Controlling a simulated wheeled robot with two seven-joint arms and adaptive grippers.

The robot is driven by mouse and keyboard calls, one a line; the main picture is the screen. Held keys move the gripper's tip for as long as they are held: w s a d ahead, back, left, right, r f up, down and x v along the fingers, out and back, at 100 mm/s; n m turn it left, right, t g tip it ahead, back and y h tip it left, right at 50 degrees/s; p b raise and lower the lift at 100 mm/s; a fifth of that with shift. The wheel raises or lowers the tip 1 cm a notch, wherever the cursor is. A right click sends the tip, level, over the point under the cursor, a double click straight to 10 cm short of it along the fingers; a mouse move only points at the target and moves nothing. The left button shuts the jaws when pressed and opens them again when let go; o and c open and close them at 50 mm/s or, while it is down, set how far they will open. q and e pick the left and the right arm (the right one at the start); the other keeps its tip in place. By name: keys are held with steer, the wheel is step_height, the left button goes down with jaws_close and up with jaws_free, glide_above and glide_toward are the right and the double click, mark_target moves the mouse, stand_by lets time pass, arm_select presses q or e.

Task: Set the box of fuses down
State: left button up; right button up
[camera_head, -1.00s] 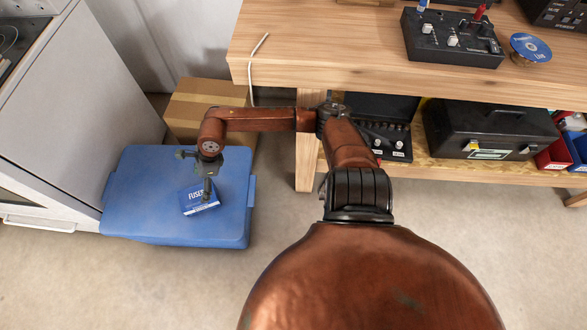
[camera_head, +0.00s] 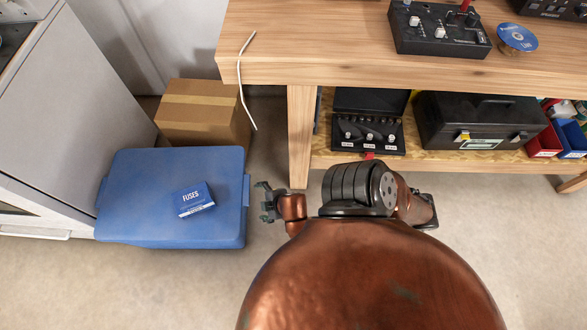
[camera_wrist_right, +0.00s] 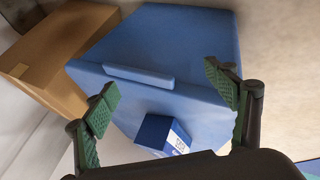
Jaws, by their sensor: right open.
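The blue box of fuses (camera_head: 194,198), with white lettering, lies flat on the lid of a blue storage bin (camera_head: 140,180), right of the lid's middle. In the right wrist view the box (camera_wrist_right: 158,137) shows low between the fingers, partly cut off by the gripper body, with the bin (camera_wrist_right: 185,45) behind it. My right gripper (camera_head: 265,203) is open and empty, to the right of the bin and apart from the box. Its green pads (camera_wrist_right: 162,100) are spread wide in the wrist view. My left gripper is not in view.
A cardboard box (camera_head: 205,125) stands behind the bin, and a grey cabinet (camera_head: 75,100) is at the left. A wooden workbench (camera_head: 360,45) with a lower shelf holding a black toolbox (camera_head: 480,120) is at the right. The floor in front of the bin is clear.

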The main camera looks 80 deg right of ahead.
steer(key=s+a+f+m+g+y, duration=0.2)
steer(key=s+a, duration=0.3)
steer(key=s, duration=0.4)
steer(key=s+a+f+m+g+y, duration=0.1)
steer(key=s+a+f+g+y, duration=0.1)
steer(key=s+a, duration=0.4)
steer(key=s+f+g, duration=0.1)
steer(key=s+g, duration=0.1)
steer(key=s, duration=0.1)
steer(key=shift+s+a+f+m, duration=0.2)
steer(key=shift+a+f+m, duration=0.05)
steer(key=shift+f+m, duration=0.15)
